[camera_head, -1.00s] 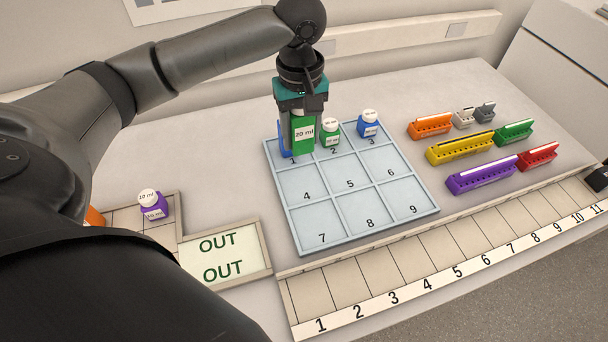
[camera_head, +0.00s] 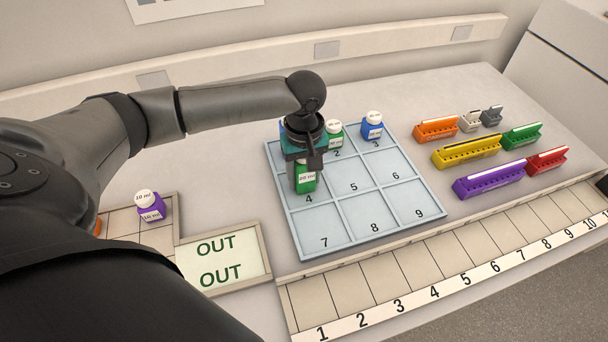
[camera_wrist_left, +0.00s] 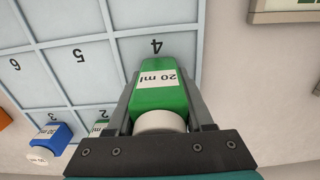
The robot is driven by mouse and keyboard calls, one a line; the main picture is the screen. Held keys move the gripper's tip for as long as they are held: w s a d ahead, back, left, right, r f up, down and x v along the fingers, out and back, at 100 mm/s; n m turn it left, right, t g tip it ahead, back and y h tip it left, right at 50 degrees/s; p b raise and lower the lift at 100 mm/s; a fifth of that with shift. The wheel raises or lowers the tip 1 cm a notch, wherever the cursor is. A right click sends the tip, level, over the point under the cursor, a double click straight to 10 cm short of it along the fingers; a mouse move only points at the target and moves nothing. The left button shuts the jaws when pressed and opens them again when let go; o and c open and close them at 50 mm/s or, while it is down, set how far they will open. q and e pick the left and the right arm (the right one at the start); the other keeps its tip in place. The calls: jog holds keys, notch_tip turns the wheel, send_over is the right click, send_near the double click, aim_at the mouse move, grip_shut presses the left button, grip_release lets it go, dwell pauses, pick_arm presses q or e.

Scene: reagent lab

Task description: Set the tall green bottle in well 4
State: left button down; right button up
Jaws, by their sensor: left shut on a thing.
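The tall green bottle (camera_head: 306,180) has a white 20 ml label. My left gripper (camera_head: 303,172) is shut on it and holds it upright over well 4 of the pale blue numbered tray (camera_head: 351,216). In the left wrist view the bottle (camera_wrist_left: 160,99) sits between the two fingers (camera_wrist_left: 165,100), with its white cap toward the camera and the number 4 just past its base. I cannot tell whether its base touches the well floor. My right gripper is not in view.
A small green bottle (camera_head: 334,135) stands in well 2 and a blue bottle (camera_head: 372,126) in well 3. Something blue shows behind my gripper near well 1. A purple bottle (camera_head: 150,207) stands left, by the OUT panel (camera_head: 222,260). Coloured racks (camera_head: 467,150) stand right. Wells 5 to 9 are empty.

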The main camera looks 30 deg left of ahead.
pick_arm(q)
jog(key=shift+c, duration=1.4)
grip_release()
jog(key=shift+f, duration=0.1)
notch_tip(320, 180, up, 12)
jog(key=shift+r+p, duration=0.15)
jog(key=shift+p, duration=1.05)
